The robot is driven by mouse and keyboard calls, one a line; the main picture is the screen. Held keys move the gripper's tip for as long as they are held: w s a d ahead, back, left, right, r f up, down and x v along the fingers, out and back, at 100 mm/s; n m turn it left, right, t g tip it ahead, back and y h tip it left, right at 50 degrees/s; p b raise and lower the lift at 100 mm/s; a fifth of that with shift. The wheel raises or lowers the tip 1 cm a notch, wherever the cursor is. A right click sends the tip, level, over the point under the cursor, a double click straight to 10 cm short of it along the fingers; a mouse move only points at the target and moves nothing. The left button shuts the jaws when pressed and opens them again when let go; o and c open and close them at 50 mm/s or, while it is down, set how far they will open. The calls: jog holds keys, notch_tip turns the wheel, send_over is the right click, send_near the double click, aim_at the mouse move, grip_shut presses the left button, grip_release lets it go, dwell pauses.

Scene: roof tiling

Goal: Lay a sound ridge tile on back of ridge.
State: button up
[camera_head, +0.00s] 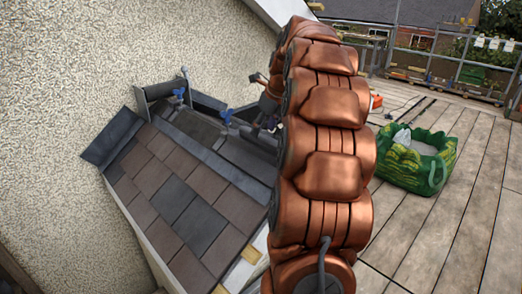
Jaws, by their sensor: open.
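The small roof has brown and dark grey slates (177,198) on its near slope. A grey ridge strip (215,160) runs along its top edge, from the wall side toward my arm. A dark, flat, angled piece (112,138) sits at the left end against the wall; I cannot tell whether it is a ridge tile. Dark grey pieces (250,157) lie beyond the ridge, partly hidden by my arm. My gripper (264,124) is small and mostly hidden behind my copper arm, over the area beyond the ridge. It is open, and no tile shows in it.
Blue-handled clamps (180,93) stand along the far side of the roof. A pebbledash wall (130,60) rises behind. A green bag (419,163) with pale contents stands on the plank deck (440,235) at right. Scaffold rails (430,55) edge the deck, which has free room in front.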

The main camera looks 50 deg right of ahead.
aim_at(261, 134)
jog(key=shift+p+x, duration=0.4)
jog(key=shift+x, duration=1.4)
grip_shut()
